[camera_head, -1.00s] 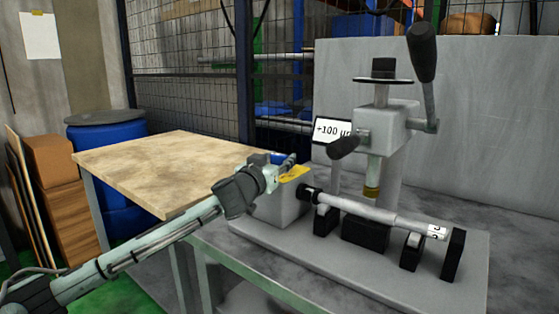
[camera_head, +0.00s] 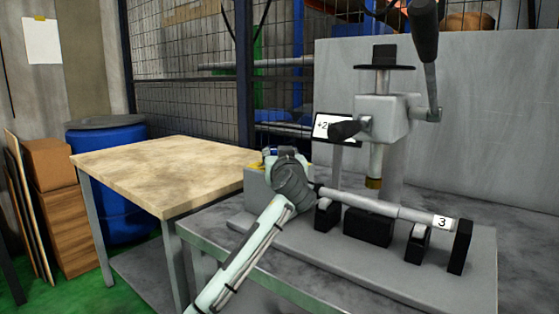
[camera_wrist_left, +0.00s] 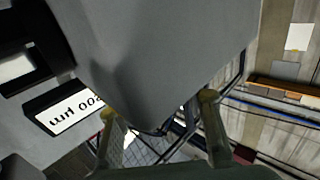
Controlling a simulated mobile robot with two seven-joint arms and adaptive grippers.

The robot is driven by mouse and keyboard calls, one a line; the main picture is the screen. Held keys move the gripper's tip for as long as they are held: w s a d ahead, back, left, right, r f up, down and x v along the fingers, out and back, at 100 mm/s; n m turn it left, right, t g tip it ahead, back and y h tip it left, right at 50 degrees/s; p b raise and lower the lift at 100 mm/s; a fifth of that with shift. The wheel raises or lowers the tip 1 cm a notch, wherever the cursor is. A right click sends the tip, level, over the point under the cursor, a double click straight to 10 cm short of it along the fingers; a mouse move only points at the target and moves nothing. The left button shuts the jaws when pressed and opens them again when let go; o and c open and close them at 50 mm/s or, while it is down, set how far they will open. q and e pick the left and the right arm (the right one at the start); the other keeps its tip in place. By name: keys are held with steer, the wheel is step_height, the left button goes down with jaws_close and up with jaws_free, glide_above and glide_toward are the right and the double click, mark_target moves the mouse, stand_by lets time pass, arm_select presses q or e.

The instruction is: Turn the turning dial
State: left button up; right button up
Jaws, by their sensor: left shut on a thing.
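My left gripper (camera_head: 287,166) is at the grey block at the left end of the grinder (camera_head: 375,118) in the head view. Its wrist hides its fingers and most of the turning dial there; only a bit of yellow (camera_head: 308,166) shows beside the wrist. In the left wrist view the two fingers (camera_wrist_left: 160,112) stand either side of a grey body (camera_wrist_left: 160,50), and the gripper is shut on the dial, which is mostly hidden. The small display (camera_head: 325,126) is partly covered by a black handle; in the wrist view it appears inverted (camera_wrist_left: 66,108). My right gripper is out of view.
A grey shaft (camera_head: 385,208) lies across black supports to the right of my wrist, with a "3" label (camera_head: 442,223) at its end. A dark lever (camera_head: 425,35) stands above. A bare wooden-topped table (camera_head: 165,170) is at left, with a blue barrel (camera_head: 105,150) behind it.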

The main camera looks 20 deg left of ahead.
arm_select(q)
steer(key=shift+y, duration=0.3)
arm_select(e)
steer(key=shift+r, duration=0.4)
arm_select(q)
steer(key=o, duration=1.2)
steer(key=shift+s+d, duration=0.15)
steer(key=shift+s, duration=0.1)
steer(key=v, duration=1.1)
steer(key=shift+s+r, duration=0.1)
steer(key=shift+s, duration=0.1)
